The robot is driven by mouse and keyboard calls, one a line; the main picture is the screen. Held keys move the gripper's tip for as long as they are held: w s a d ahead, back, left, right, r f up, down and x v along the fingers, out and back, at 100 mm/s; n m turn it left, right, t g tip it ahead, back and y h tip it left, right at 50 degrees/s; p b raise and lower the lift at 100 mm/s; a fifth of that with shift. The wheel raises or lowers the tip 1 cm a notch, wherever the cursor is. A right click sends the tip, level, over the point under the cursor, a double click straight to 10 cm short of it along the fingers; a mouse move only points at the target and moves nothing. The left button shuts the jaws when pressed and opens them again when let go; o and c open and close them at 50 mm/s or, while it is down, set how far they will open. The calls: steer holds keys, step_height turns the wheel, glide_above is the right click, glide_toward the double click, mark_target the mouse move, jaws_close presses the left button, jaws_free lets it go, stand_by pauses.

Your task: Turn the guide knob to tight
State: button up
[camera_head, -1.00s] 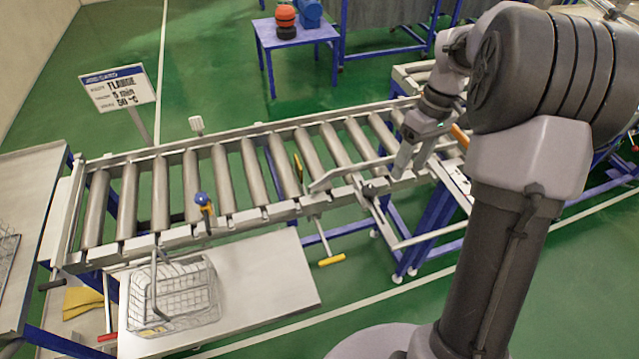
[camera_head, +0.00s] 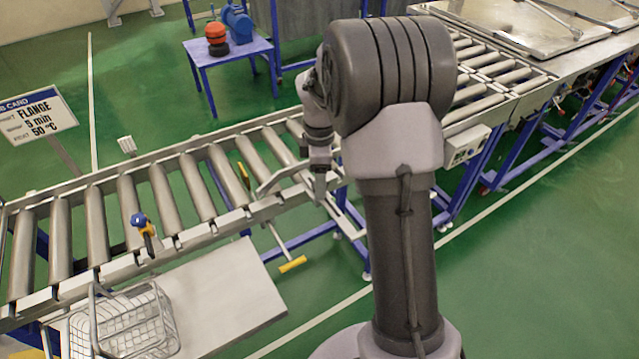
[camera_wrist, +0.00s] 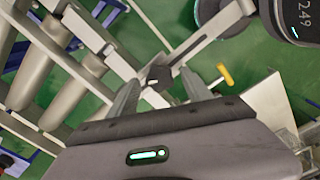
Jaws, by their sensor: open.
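The guide knob (camera_wrist: 158,76) is a small dark knob on the metal guide hardware. In the wrist view it shows between the two fingertips of my gripper (camera_wrist: 160,80). The fingers are open, one on each side of it; I cannot tell whether either touches it. In the head view my gripper (camera_head: 320,186) points down at the conveyor's near side rail, at the right end of the pale guide rail (camera_head: 278,178). My gripper and arm hide the knob there. No tight or loose marking is readable.
The roller conveyor (camera_head: 128,208) runs left from my gripper. A yellow-handled lever (camera_head: 293,264) hangs below its near rail. A blue-topped yellow fitting (camera_head: 144,230) sits on that rail. A wire basket (camera_head: 125,325) stands on a shelf (camera_head: 225,300). A control box (camera_head: 466,145) is at right.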

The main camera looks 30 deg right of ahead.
steer(key=shift+f, duration=0.1)
jaws_close()
